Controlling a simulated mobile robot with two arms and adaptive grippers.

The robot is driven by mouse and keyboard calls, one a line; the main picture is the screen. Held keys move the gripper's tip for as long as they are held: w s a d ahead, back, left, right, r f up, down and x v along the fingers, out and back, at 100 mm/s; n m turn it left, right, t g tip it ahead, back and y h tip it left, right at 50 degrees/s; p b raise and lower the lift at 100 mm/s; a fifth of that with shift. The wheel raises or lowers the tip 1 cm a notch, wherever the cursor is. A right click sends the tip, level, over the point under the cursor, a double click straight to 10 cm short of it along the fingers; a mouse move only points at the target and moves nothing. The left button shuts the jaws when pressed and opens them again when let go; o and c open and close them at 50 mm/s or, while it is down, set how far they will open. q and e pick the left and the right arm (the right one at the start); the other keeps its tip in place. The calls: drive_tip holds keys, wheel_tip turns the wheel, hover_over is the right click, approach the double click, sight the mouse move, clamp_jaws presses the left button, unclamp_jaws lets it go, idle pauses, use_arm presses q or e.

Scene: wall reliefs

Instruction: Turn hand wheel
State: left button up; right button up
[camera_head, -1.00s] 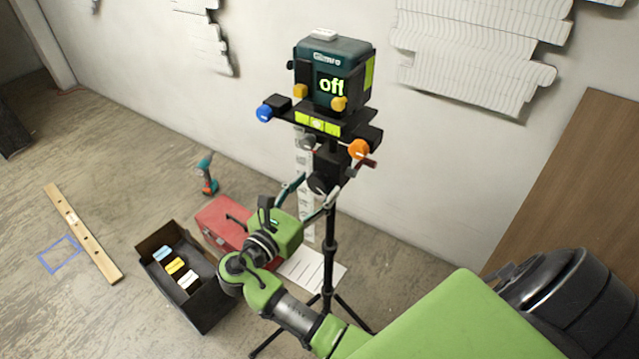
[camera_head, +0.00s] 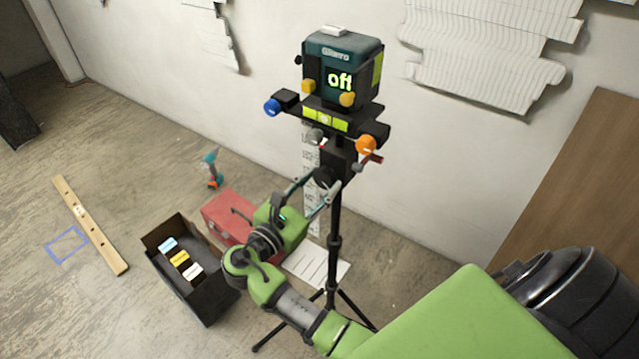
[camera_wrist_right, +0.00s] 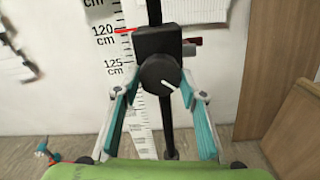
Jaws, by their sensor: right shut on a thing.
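The hand wheel (camera_head: 325,178) is a round black knob on the tripod's black head, below the laser device. It also shows in the right wrist view (camera_wrist_right: 158,72), where a white mark on its face points down and to the right. My right gripper (camera_head: 319,183) reaches it from the lower left, its two fingers on either side of the wheel and shut on it. In the right wrist view the gripper (camera_wrist_right: 160,78) has its teal-padded fingertips at the wheel's left and right edges. My left gripper is not in view.
The laser device (camera_head: 341,65) reads "off" and stands on the tripod (camera_head: 334,240) near the wall. A measuring strip (camera_wrist_right: 112,50) hangs behind. A black box (camera_head: 205,308), red toolbox (camera_head: 222,208), drill (camera_head: 212,170) and spirit level (camera_head: 90,225) are on the floor.

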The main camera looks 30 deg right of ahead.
drive_tip(key=shift+r+m+b, duration=0.1)
drive_tip(key=shift+m+b, duration=0.3)
drive_tip(key=shift+m, duration=1.5)
drive_tip(key=shift+d, duration=0.1)
drive_tip(key=o, duration=1.1)
drive_tip(key=shift+w, duration=0.1)
